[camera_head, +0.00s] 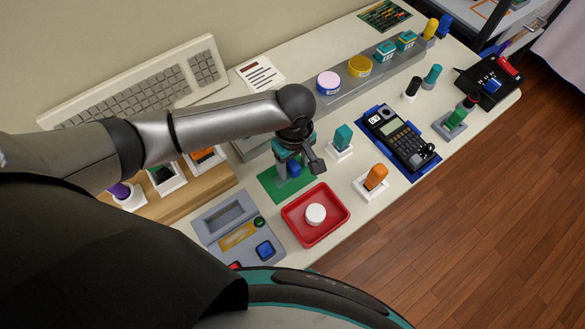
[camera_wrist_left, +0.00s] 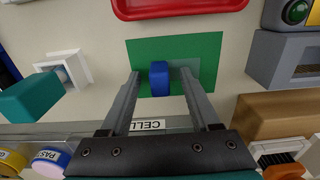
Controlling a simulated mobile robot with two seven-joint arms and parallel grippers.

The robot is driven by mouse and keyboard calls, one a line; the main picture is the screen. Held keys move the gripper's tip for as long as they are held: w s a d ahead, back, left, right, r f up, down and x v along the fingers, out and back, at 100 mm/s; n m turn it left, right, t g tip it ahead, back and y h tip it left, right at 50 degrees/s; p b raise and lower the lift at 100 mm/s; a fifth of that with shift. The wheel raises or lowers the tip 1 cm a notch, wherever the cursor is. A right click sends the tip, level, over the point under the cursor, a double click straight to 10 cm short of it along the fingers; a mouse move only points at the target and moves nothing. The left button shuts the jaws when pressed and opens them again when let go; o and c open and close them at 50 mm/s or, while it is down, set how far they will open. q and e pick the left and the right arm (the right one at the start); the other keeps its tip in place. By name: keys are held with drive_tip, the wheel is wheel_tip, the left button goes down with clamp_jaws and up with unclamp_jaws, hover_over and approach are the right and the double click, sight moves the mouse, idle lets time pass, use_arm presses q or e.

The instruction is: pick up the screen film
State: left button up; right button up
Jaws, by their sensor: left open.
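A small blue upright block (camera_head: 294,169) stands on a green mat (camera_head: 269,180) in the head view. My left gripper (camera_head: 298,163) is over the mat, pointing down, with its fingers around the block. In the left wrist view the blue block (camera_wrist_left: 160,78) stands between the two open fingertips of my left gripper (camera_wrist_left: 162,76) on the green mat (camera_wrist_left: 205,62). A gap shows on each side of the block, so it is not gripped. No label names the screen film, so I cannot tell for sure whether this block belongs to it. My right gripper is out of view.
A red tray (camera_head: 335,224) with a white round item (camera_head: 316,214) is just in front of the mat. A white stand with a teal block (camera_head: 343,137) is to the right. A grey shelf (camera_head: 340,98) with round tins runs behind. A grey holder (camera_head: 222,215) is at left.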

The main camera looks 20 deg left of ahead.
use_arm(q)
clamp_jaws()
idle(0.4)
